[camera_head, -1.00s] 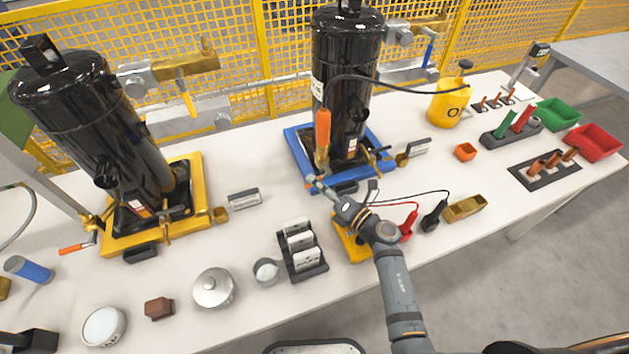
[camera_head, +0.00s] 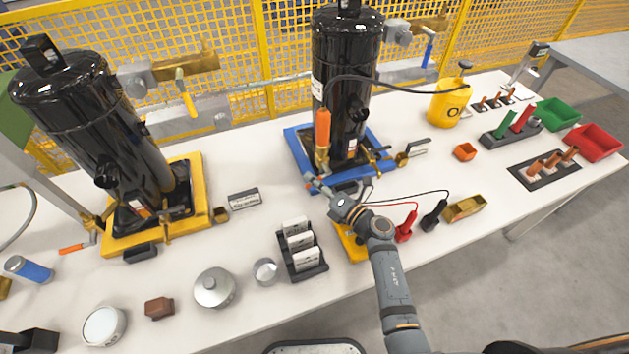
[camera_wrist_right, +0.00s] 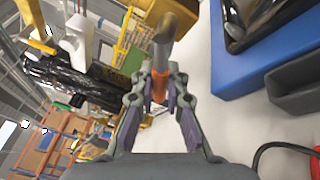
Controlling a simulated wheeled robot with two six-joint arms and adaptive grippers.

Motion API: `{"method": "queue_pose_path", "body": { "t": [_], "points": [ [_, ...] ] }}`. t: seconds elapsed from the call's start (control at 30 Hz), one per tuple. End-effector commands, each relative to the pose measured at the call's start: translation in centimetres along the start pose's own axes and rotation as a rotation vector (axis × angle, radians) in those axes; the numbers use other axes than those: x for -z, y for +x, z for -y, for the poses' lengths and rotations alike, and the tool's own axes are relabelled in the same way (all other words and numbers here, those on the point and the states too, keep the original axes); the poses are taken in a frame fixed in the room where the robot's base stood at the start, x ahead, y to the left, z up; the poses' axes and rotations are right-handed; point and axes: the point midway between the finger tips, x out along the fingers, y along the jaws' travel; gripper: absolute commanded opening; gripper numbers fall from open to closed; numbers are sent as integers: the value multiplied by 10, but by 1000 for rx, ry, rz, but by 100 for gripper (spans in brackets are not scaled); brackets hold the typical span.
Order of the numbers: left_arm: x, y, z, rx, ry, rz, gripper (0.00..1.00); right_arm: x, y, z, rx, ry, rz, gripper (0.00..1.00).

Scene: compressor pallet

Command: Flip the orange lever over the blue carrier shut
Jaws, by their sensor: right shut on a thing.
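The blue carrier (camera_head: 296,148) stands at the table's centre under a black compressor (camera_head: 345,70). It also shows at the right of the right wrist view (camera_wrist_right: 240,65). The orange lever (camera_head: 323,128) rises nearly upright from a brass clamp at the carrier's near left side. My right gripper (camera_head: 312,182) is low at that corner. In the right wrist view its fingers (camera_wrist_right: 160,90) close around an orange part of the lever, with a metal bar beyond. The exact contact is partly hidden in the head view. My left gripper is not in view.
A second compressor stands on a yellow carrier (camera_head: 110,240) at left. A black rack with white blocks (camera_head: 300,255) and a yellow device (camera_head: 350,245) with red (camera_head: 405,227) and black leads lie near my right arm. A yellow container (camera_head: 449,103) stands behind, to the right.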

Motion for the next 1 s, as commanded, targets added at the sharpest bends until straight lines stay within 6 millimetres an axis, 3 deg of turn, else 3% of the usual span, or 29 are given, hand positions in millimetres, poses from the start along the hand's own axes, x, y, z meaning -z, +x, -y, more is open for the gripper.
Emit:
{"method": "queue_pose_path", "body": {
  "t": [0.5,0.53,0.7,1.0],
  "points": [
    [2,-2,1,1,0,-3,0,-1,0,-5,-43,115,25,0],
    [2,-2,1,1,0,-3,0,-1,0,-5,-43,115,25,15],
    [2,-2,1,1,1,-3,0,-1,1,-5,-43,114,24,36],
    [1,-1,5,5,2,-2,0,-1,1,-5,-44,113,24,36]
  ]
}}
